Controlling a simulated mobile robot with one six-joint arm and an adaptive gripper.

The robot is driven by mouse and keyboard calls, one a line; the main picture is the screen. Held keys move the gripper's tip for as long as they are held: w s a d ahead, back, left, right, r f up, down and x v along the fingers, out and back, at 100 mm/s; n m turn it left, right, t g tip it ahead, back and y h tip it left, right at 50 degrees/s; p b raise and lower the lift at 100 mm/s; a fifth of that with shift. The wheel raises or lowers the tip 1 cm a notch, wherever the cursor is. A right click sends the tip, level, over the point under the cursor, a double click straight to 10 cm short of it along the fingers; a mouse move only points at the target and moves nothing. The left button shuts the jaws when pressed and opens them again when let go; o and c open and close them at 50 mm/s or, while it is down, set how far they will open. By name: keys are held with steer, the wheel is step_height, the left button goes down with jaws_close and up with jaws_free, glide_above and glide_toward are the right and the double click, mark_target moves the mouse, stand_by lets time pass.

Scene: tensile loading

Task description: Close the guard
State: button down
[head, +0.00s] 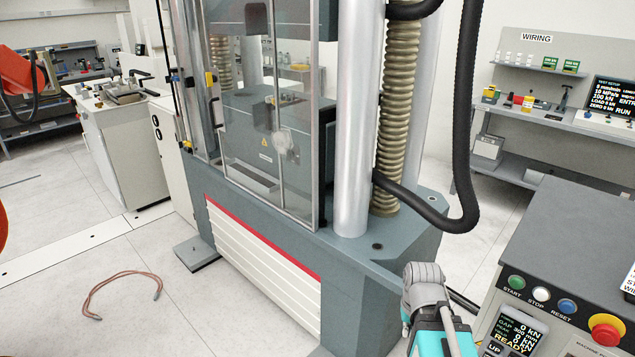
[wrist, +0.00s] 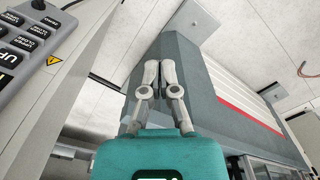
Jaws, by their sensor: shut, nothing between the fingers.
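The guard (head: 276,140) is a clear panel in a grey metal frame on the front of the testing machine. The machine's grips and grey blocks show through it, and a pale round spot shows on it. I cannot tell whether it is fully shut. My gripper (wrist: 160,68) is shut and empty in the wrist view, its two pale fingers side by side over the machine's grey base (wrist: 190,85). In the head view my gripper (head: 423,278) is low, in front of the base's right corner, well right of the guard and apart from it.
A control console (head: 575,250) with buttons and a red emergency stop (head: 607,328) stands close on the right. A thick black hose (head: 465,120) loops beside the silver column (head: 358,120). A reddish cable (head: 120,285) lies on the otherwise open floor at left.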

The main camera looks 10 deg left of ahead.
steer(key=shift+w, duration=0.1)
steer(key=m+t+y, duration=0.8)
steer(key=t+y, duration=0.3)
steer(key=y, duration=0.3)
glide_toward(314, 179)
steer(key=v, duration=0.6)
steer(key=shift+d+f+b, duration=0.15)
steer(key=shift+f+b, duration=0.05)
steer(key=shift+b, duration=0.25)
steer(key=shift+w, duration=0.15)
steer(key=x, duration=1.4)
steer(key=shift+r, duration=0.1)
